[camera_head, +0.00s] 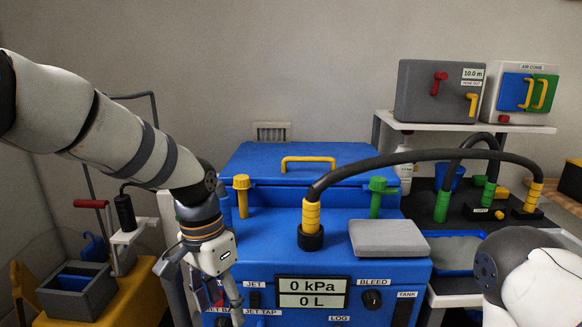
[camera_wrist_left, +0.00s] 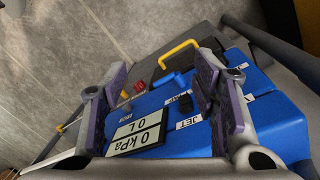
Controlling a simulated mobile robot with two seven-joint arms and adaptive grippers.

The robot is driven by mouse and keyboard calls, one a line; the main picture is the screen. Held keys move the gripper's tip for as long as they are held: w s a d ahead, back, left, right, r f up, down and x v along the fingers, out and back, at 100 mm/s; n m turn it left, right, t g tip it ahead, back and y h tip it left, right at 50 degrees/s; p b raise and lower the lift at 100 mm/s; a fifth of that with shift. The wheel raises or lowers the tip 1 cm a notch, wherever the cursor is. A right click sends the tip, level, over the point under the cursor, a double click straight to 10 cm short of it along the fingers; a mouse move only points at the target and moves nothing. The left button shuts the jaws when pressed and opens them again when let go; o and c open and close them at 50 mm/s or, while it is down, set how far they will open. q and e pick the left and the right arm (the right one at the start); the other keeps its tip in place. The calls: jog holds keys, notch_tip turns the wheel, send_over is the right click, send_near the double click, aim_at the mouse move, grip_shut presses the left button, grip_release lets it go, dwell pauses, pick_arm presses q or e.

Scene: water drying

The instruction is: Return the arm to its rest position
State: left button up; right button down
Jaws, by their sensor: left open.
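My left arm comes in from the left, and my left gripper (camera_head: 203,297) hangs at the front left of the blue machine (camera_head: 330,222). Its fingers are apart and empty. In the left wrist view my left gripper (camera_wrist_left: 160,95) has its purple-padded fingers spread, with the display (camera_wrist_left: 138,133) showing between them. In the head view the display (camera_head: 313,291) reads 0 kPa and 0 L. The gripper hides part of the labelled panel at the machine's left. Part of my right arm (camera_head: 535,280) shows at the lower right; its gripper is out of view.
A black hose (camera_head: 420,156) arches from the machine's top to the right-hand bench. A grey pad (camera_head: 388,238) lies on the machine. A grey bin (camera_head: 76,288) and a yellow cart stand at the left. A shelf (camera_head: 470,123) carries two boxes. Open space lies above the machine.

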pick_arm(q)
jog(key=s+a+f+n, duration=0.2)
jog(key=s+f, duration=0.6)
jog(key=f, duration=0.2)
jog(key=s+a+f+n, duration=0.2)
jog(key=s+f, duration=0.7)
jog(key=f, duration=0.1)
jog(key=s+a+f+n, duration=0.1)
jog(key=s+a+n, duration=0.1)
jog(key=s, duration=0.7)
jog(key=s+a+f+n+y, duration=0.1)
jog(key=s+a, duration=0.3)
jog(key=s, duration=0.5)
jog(key=shift+s+a+f+n+g, duration=0.3)
jog(key=shift+s+f+n, duration=0.05)
jog(key=shift+f+n, duration=0.1)
